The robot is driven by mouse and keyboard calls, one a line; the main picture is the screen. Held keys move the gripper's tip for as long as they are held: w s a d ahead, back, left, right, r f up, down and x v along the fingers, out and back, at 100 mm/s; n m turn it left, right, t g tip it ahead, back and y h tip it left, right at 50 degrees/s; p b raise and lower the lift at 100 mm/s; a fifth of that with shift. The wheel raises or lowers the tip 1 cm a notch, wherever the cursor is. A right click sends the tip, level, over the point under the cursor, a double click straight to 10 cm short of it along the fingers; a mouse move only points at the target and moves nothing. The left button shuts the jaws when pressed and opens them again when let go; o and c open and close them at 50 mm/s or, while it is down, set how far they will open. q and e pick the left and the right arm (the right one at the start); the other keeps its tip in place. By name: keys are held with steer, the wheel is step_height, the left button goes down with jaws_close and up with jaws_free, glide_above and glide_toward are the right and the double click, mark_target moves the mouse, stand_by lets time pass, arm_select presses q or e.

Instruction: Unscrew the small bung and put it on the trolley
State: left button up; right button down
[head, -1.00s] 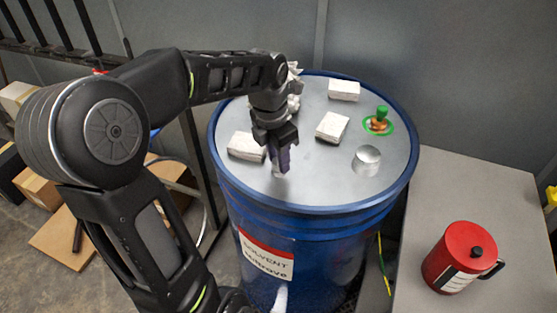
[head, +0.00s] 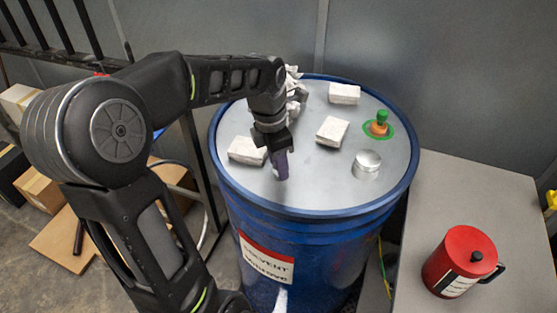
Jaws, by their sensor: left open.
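A blue drum (head: 290,232) with a grey lid (head: 330,185) stands in the middle of the head view. My left gripper (head: 281,170) points down over the front left part of the lid. Its fingers overlap in this view, and I see nothing held between them. A short silver round cap (head: 367,165) stands on the lid to the right of the gripper. An orange fitting with a green top (head: 380,125) stands in a green ring farther back. I cannot tell which piece is the small bung; the gripper may hide one. A grey flat top (head: 470,195), seemingly the trolley, is at the right.
White blocks (head: 332,131) lie on the lid, one (head: 247,150) close behind the left gripper. Crumpled white material (head: 293,85) lies at the back, partly behind my arm. A red can (head: 462,262) stands on the grey top, whose back part is clear.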

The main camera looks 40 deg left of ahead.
arm_select(q)
steer(key=shift+m, duration=0.8)
steer(key=shift+r, duration=0.1)
steer(key=shift+r+m+p, duration=0.1)
steer(key=shift+m+p, duration=0.55)
steer(key=shift+m, duration=0.55)
steer(key=shift+m+g+h, duration=0.3)
steer(key=shift+m, duration=0.8)
steer(key=shift+w, duration=0.1)
steer(key=shift+m+p, duration=0.65)
steer(key=shift+m, duration=1.65)
